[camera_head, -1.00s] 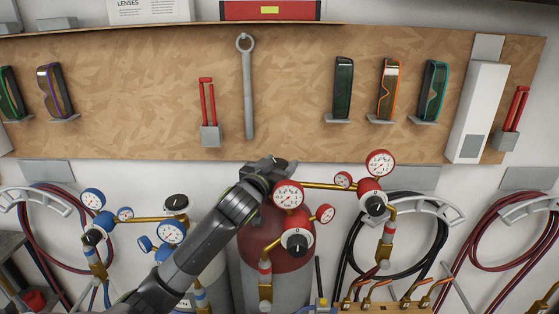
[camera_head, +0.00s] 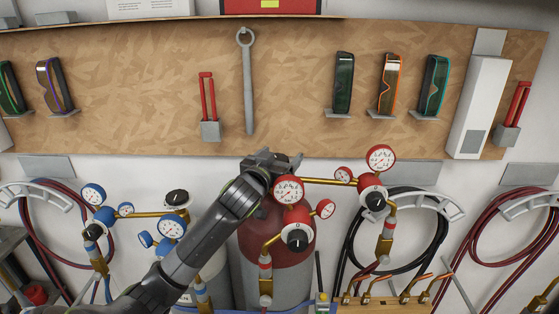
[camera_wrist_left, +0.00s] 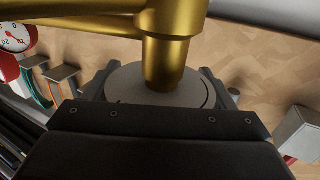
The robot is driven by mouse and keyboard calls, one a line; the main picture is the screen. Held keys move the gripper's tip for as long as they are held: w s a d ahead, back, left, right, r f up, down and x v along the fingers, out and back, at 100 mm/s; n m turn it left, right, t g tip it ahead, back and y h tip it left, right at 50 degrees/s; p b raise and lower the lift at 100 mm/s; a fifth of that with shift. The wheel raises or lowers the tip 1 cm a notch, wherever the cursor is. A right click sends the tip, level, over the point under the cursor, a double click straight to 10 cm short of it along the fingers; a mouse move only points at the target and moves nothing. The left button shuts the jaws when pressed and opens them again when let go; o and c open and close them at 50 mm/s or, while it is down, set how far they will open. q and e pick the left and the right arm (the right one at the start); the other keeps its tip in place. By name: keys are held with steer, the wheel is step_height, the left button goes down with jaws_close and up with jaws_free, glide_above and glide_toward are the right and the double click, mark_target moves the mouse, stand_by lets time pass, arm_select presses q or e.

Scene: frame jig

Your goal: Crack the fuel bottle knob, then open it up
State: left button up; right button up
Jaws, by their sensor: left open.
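The red-topped fuel bottle (camera_head: 268,238) stands upright at the middle, below the board. Its gauges (camera_head: 289,190) and a black regulator knob (camera_head: 297,236) are on its front. My left gripper (camera_head: 275,160) is at the top of the bottle and hides the top valve in the head view. In the left wrist view, a grey round knob (camera_wrist_left: 122,82) lies between the spread fingers of my left gripper (camera_wrist_left: 155,85), with a brass stem (camera_wrist_left: 165,60) in front of its middle. I cannot tell whether the fingers touch the knob. My right gripper is not in view.
A second red regulator (camera_head: 372,190) joins by a brass pipe on the right. A blue-gauge regulator (camera_head: 172,231) stands on the left. Coiled hoses (camera_head: 400,265) hang on the wall. A wrench (camera_head: 247,90) and goggles (camera_head: 343,85) hang on the board (camera_head: 290,90).

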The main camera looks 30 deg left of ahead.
mark_target(280, 155)
arm_select(q)
step_height(280, 155, up, 9)
steer(key=shift+r+b, duration=0.15)
steer(key=shift+b, duration=0.9)
steer(key=shift+d, duration=0.1)
